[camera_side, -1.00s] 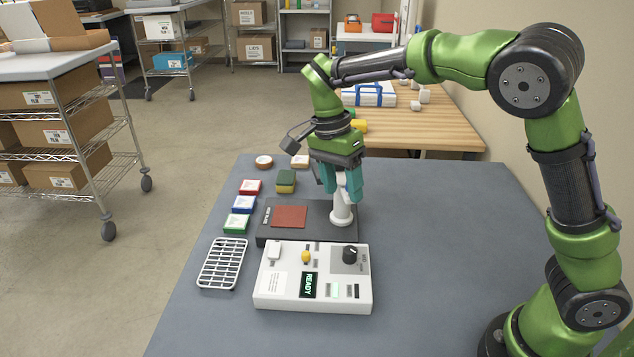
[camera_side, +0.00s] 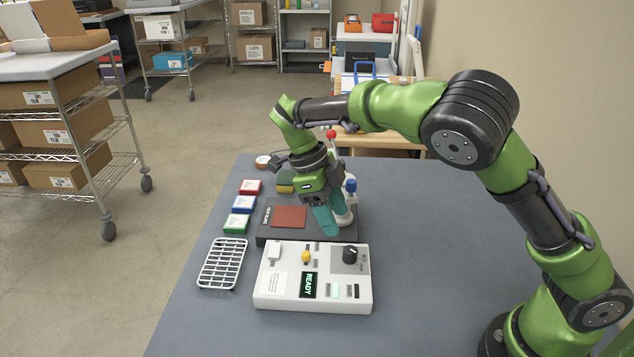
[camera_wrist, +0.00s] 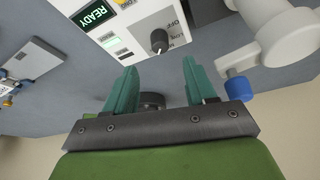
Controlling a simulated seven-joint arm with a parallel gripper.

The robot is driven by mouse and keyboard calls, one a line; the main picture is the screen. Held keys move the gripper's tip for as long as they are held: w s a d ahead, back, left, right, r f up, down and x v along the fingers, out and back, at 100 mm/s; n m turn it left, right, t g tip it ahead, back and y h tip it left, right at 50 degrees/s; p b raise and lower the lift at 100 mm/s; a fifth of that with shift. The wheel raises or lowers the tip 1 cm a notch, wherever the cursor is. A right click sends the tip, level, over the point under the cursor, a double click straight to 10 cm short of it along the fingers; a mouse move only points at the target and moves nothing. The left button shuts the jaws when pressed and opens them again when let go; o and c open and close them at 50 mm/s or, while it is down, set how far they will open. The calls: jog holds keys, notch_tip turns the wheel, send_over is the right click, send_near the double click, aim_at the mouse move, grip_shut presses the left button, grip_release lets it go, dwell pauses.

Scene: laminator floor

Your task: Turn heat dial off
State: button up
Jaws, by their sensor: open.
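The heat dial (camera_side: 349,254) is a black round knob on the right back part of a white control box (camera_side: 268,300), whose display reads READY. The dial also shows in the wrist view (camera_wrist: 159,40), ahead of the fingers, with its label partly readable. My gripper (camera_side: 328,224) has teal fingers and hangs above the black press base, behind the control box and short of the dial. In the wrist view my gripper (camera_wrist: 160,85) is open, with nothing between its fingers. The fingers are apart from the dial.
A white post with a blue knob (camera_side: 350,186) stands close beside my gripper, and a red-topped lever (camera_side: 331,134) rises behind it. A black press base (camera_side: 268,222) carries a reddish pad (camera_side: 289,216). A white rack (camera_side: 221,263) lies left. The table (camera_side: 430,260) is clear at right.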

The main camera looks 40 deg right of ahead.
aim_at(349, 249)
jog(key=x, duration=0.8)
jog(key=shift+s+f, duration=0.15)
jog(key=shift+f, duration=0.15)
jog(key=c, duration=1)
